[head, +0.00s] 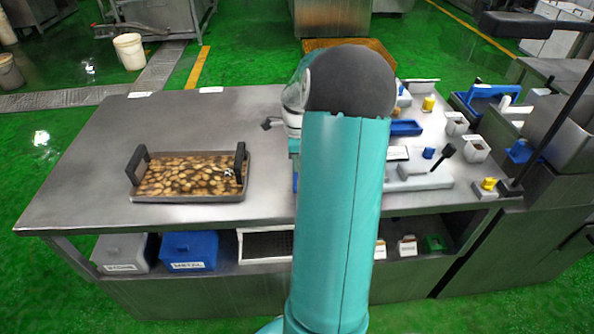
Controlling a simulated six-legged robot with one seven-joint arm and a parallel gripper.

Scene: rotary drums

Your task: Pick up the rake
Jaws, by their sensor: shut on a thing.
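My teal arm rises through the middle of the head view, and its dark rounded joint hides what lies behind it. My gripper is not visible; it is hidden behind the arm. A small dark piece (268,124) with a short thin stem sticks out left of the arm over the table. It may be part of the rake, but I cannot tell, nor whether anything holds it. A dark-headed tool (447,150) stands tilted at the right, by a pale block. I cannot tell whether it is a rake.
A tray of brown pieces (190,178) with two black handles sits on the steel table (90,190). Blue, white and yellow fittings crowd the right side. A grey bin (122,253) and a blue bin (189,250) stand below. The table's left part is clear.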

